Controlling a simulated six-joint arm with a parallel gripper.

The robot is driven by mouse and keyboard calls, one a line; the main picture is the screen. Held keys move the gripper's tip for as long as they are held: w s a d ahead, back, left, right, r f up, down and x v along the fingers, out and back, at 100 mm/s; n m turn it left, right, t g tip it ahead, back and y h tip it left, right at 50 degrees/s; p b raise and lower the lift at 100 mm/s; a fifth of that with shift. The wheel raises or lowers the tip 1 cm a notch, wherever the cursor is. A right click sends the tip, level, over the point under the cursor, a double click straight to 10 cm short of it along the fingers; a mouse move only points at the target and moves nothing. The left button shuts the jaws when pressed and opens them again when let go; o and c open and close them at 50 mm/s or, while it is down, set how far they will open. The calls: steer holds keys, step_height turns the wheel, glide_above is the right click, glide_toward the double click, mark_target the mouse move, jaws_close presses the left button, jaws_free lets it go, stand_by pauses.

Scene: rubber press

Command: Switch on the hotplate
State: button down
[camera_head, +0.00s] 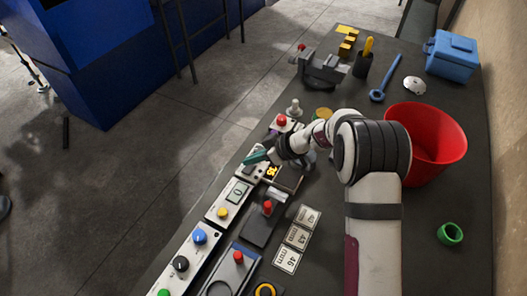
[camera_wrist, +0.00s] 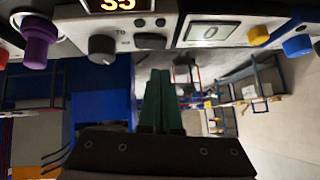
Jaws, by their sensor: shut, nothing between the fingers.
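The hotplate (camera_head: 288,178) is a small unit with a dark top and a lit orange display, partly hidden behind my wrist in the head view. In the wrist view its front panel shows the lit display (camera_wrist: 117,4), a dark grey knob (camera_wrist: 102,47) and a dark rocker-like switch (camera_wrist: 150,41). My gripper (camera_head: 247,159) has teal-green fingers and is shut and empty, in front of the panel. In the wrist view the fingertips (camera_wrist: 160,72) point up toward the panel, just below the switch. I cannot tell whether they touch it.
A scale with a "0" display (camera_head: 236,192) and yellow button stands beside the hotplate. A red-button unit (camera_head: 281,120) is on its other side. A control box with blue and black knobs (camera_head: 189,249) lies nearer. A red bucket (camera_head: 440,140) stands right of my arm.

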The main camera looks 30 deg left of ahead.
mark_target(244, 171)
steer(key=shift+s+f, duration=0.2)
steer(key=shift+f, duration=1.25)
steer(key=shift+s+f, duration=0.2)
steer(key=shift+f, duration=0.15)
steer(key=shift+w, duration=0.1)
steer(key=shift+w+r, duration=0.25)
steer(key=shift+w, duration=0.45)
